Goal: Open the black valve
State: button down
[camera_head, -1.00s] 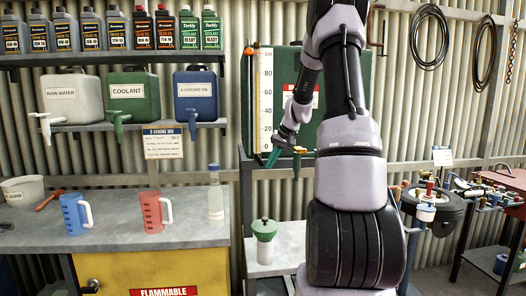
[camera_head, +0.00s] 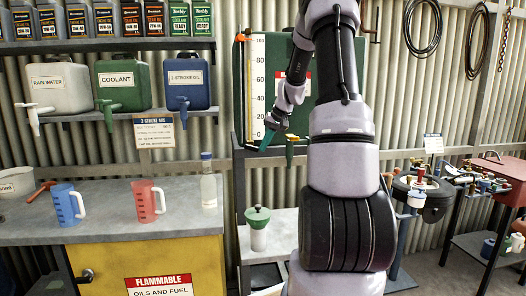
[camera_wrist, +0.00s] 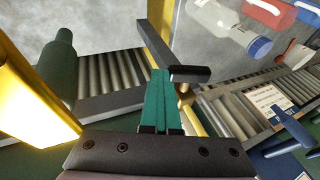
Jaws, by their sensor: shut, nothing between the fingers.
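My gripper (camera_head: 267,140) is shut and empty, with teal fingers pressed together, in front of the green tank's lower left part. It also shows in the wrist view (camera_wrist: 161,74). The green tank (camera_head: 264,100) stands on a shelf, partly hidden by my arm. A dark green spout-like part (camera_wrist: 60,65) and a bright yellow part (camera_wrist: 30,100) lie left of my fingers in the wrist view.
A grey shelf post (camera_head: 236,185) stands close left of my gripper. A green-lidded jar (camera_head: 258,228) stands on the counter below. Red (camera_head: 146,202) and blue (camera_head: 66,204) jugs and a clear bottle (camera_head: 208,185) stand left. Coloured valves (camera_head: 470,178) are at the right.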

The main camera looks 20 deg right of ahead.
jog(key=v, duration=0.8)
jog(key=shift+s+r, duration=0.2)
jog(key=shift+s, duration=0.1)
